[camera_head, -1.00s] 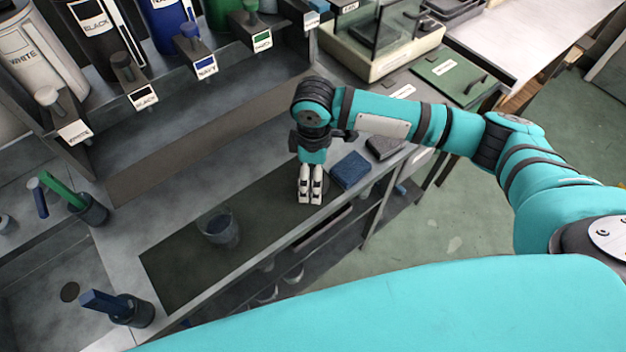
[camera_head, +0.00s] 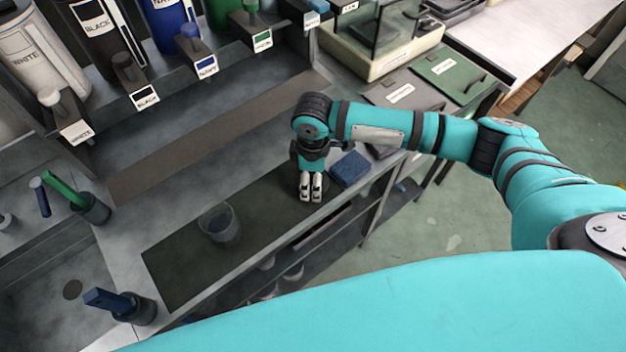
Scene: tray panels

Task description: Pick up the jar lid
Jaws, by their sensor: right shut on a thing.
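My right gripper (camera_head: 311,187) points down at the right end of the dark mat (camera_head: 180,262), beside the blue folded cloth. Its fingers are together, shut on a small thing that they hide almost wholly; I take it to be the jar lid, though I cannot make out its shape. A translucent, bluish jar (camera_head: 219,228) with an open top stands upright on the mat, to the left of the gripper and apart from it. My left gripper is not in view.
A blue cloth (camera_head: 350,169) lies just right of the gripper. Labelled paint containers stand on a rack at the back left. Cups with tools, one with a blue handle (camera_head: 105,300), stand at the left. The mat between jar and gripper is clear.

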